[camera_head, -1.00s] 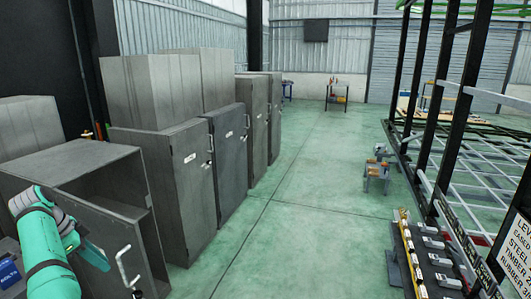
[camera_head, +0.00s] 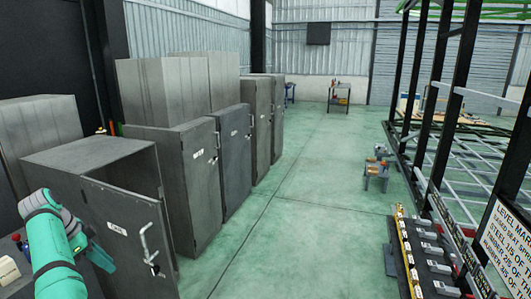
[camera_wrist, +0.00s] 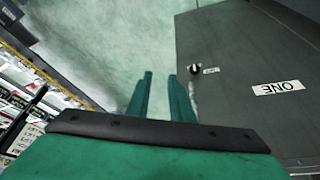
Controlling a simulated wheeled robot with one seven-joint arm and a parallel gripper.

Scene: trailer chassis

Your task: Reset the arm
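My gripper (camera_wrist: 160,85) shows in the wrist view with its two green fingers apart and only floor between them. In the head view my green arm is at the lower left, in front of the nearest grey cabinet (camera_head: 92,152). That cabinet's door (camera_head: 125,246) stands ajar, with a white label and a metal handle (camera_head: 149,245). In the wrist view a dark door (camera_wrist: 245,75) with an upside-down "ONE" label (camera_wrist: 279,88) lies right of the fingers, apart from them in the picture.
More grey cabinets (camera_head: 200,170) stand in a row along the left. The green floor (camera_head: 300,220) is clear down the middle. A black rack frame (camera_head: 440,130), a parts rail (camera_head: 425,255) and a sign (camera_head: 508,238) line the right. A small stand (camera_head: 376,175) is beyond.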

